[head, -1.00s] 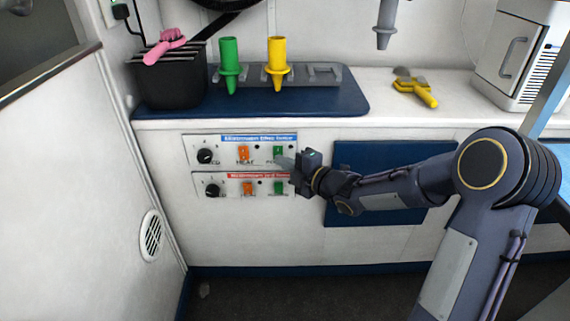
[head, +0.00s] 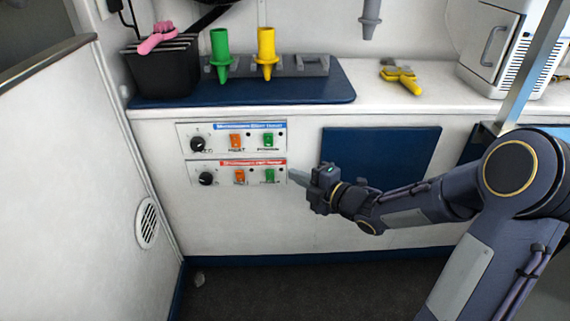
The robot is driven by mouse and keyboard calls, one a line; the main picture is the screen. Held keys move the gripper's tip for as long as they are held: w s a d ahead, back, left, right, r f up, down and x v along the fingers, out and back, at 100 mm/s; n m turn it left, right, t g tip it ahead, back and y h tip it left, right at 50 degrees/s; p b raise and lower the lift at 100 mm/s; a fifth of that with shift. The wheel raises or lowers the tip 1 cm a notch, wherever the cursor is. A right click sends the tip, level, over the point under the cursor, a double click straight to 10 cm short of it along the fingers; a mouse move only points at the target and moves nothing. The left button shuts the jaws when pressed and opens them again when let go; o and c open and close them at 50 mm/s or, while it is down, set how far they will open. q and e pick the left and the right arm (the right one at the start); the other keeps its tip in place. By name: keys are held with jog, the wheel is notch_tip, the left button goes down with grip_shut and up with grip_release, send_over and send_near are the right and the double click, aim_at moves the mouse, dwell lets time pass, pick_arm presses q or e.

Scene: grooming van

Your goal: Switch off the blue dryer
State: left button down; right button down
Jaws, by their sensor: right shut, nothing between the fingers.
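The upper control panel (head: 219,146) on the white cabinet front has a blue label strip (head: 249,126). It carries a black knob (head: 198,144), an orange switch (head: 236,141) and a green switch (head: 268,140). The lower panel (head: 219,178) has a red label strip, with its own black knob (head: 206,179), orange switch (head: 240,176) and green switch (head: 270,175). The labels are too small to read surely. My right gripper (head: 294,175) is shut and empty, its tips at the lower panel's right edge, right of the green switch; contact is unclear. My left gripper is out of view.
Above the panels, a blue mat (head: 200,101) bears a black bin (head: 160,75), a green nozzle (head: 221,55) and a yellow nozzle (head: 266,52). Yellow clippers (head: 402,79) lie on the white counter. A blue panel (head: 380,160) is behind my right arm.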

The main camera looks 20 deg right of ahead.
jog(key=shift+f+v, duration=0.2)
jog(key=shift+v, duration=0.85)
jog(key=s+d+r+m+g+h, duration=0.3)
jog(key=s+d+m+h, duration=0.45)
jog(key=m, duration=0.65)
jog(key=s+a+f+m+g+y, duration=0.1)
jog(key=s+a+f+m+g, duration=0.25)
jog(key=s, duration=0.65)
jog(key=s+a+m+g+y, duration=0.2)
jog(key=s+a+m, duration=0.3)
jog(key=s+m, duration=0.3)
notch_tip(320, 180, up, 36)
jog(key=s+n+p, duration=0.1)
jog(key=s+p, duration=0.1)
jog(key=p, duration=3.4)
jog(key=shift+a, duration=0.35)
